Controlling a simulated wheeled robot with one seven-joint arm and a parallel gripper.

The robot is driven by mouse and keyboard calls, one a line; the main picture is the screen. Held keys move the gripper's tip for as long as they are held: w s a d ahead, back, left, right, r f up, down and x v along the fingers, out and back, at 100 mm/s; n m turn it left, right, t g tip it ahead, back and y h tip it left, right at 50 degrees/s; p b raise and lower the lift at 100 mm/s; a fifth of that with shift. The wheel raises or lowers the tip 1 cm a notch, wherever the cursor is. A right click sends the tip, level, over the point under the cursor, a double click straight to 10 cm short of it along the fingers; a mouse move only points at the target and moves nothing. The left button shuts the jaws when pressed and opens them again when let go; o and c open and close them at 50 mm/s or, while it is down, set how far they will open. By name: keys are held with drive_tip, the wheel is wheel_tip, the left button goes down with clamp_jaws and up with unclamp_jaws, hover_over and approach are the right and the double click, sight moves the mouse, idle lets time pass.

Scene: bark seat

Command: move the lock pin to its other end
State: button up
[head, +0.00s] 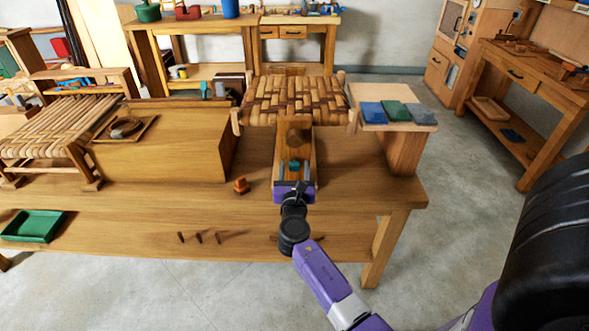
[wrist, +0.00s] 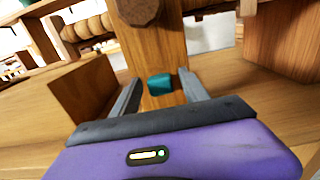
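A small teal piece (head: 294,166), which may be the lock pin, sits on a wooden upright or rail below the woven bark seat (head: 292,101). It also shows in the wrist view (wrist: 160,84) against the wood, ahead of my fingers. My gripper (head: 294,178) is open, with one finger on each side of the teal piece in the picture. I see no contact, and the depth between fingertips and piece is hard to judge. A round dark wooden end (wrist: 138,10) shows above it in the wrist view.
The workbench (head: 120,235) holds a small orange-brown object (head: 241,185), several dark pegs (head: 199,238) and a green tray (head: 34,226). A large wooden box (head: 160,145) stands left of the seat. Blue, green and grey pads (head: 396,112) lie on a stand at right.

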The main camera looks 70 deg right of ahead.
drive_tip(key=v, duration=0.7)
drive_tip(key=shift+s+a, duration=0.15)
drive_tip(key=shift+a, duration=0.2)
idle(0.4)
